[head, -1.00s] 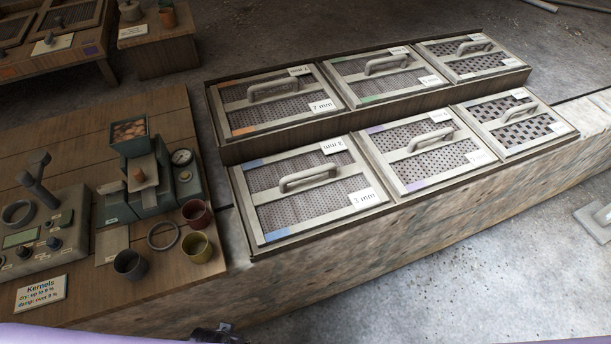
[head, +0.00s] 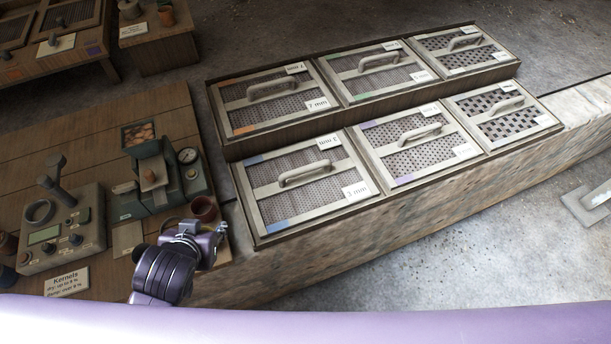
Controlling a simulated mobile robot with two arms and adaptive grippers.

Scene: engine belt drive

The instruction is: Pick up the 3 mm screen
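The 3 mm screen (head: 268,179) is a framed perforated panel at the left end of the front row in the rack. It has blue corner marks, a pale bar handle (head: 307,175) across its middle and a label reading 3 mm (head: 357,190). It lies in its slot with nothing on it. My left gripper (head: 221,229) is at the lower left, over the right edge of the wooden bench and left of the screen, apart from it. I cannot tell whether its fingers are open or shut. My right gripper is not in view.
Other handled screens lie close by, including a 7 mm one (head: 275,102) behind and a purple-marked one (head: 415,147) to the right. The bench (head: 100,130) holds a moisture meter (head: 62,230), a tester (head: 155,185) and a red cup (head: 204,208). The floor at lower right is mostly clear.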

